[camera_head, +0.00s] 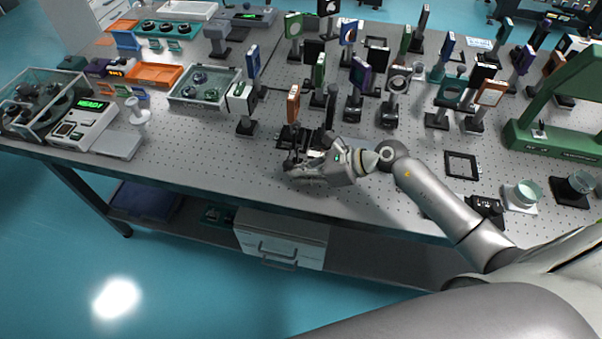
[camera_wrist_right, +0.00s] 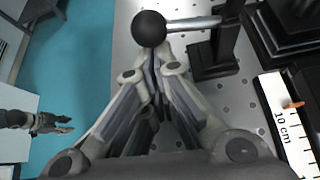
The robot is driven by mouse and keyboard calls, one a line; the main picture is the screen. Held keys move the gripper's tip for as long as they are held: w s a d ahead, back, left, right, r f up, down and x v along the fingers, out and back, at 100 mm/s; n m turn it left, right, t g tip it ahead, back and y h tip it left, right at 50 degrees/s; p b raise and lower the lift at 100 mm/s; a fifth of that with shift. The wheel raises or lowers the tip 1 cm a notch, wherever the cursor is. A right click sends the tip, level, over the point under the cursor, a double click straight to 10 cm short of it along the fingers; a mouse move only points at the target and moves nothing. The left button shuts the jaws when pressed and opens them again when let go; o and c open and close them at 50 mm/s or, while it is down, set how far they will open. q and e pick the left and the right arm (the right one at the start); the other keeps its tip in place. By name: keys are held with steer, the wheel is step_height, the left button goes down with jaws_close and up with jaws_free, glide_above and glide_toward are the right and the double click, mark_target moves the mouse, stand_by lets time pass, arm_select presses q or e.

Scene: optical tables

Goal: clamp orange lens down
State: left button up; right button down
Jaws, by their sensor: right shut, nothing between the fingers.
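The orange-framed lens (camera_head: 293,103) stands upright near the front of the optical table, just behind my right gripper (camera_head: 292,166). Its base is partly hidden by the gripper. In the right wrist view, a black ball knob (camera_wrist_right: 149,29) sits on the end of a metal lever (camera_wrist_right: 192,23) that joins a dark upright clamp post (camera_wrist_right: 226,38). My right gripper (camera_wrist_right: 152,58) is shut and empty, its fingertips just below the ball in the picture; I cannot tell if they touch it. What looks like my left gripper (camera_wrist_right: 60,124) hangs over the floor at left, too small to read.
A white scale marked 10 cm with an orange pointer (camera_wrist_right: 292,105) lies beside the post. A flat black square frame (camera_head: 462,165) lies to the right. The table's front edge is close.

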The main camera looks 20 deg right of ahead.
mark_target(292, 165)
steer(key=shift+r, duration=0.15)
steer(key=shift+r+m+g+y+b, duration=0.4)
steer(key=shift+r+m+g+y, duration=0.15)
steer(key=shift+m+g, duration=0.2)
steer(key=shift+w+r+m+g+y+b, duration=0.1)
steer(key=shift+r+m+g+y+b, duration=0.65)
steer(key=shift+r+m+b, duration=0.3)
steer(key=shift+w+d+r+b, duration=0.1)
steer(key=shift+d+r+b, duration=0.05)
steer(key=shift+r+b, duration=0.15)
steer(key=shift+r, duration=0.1)
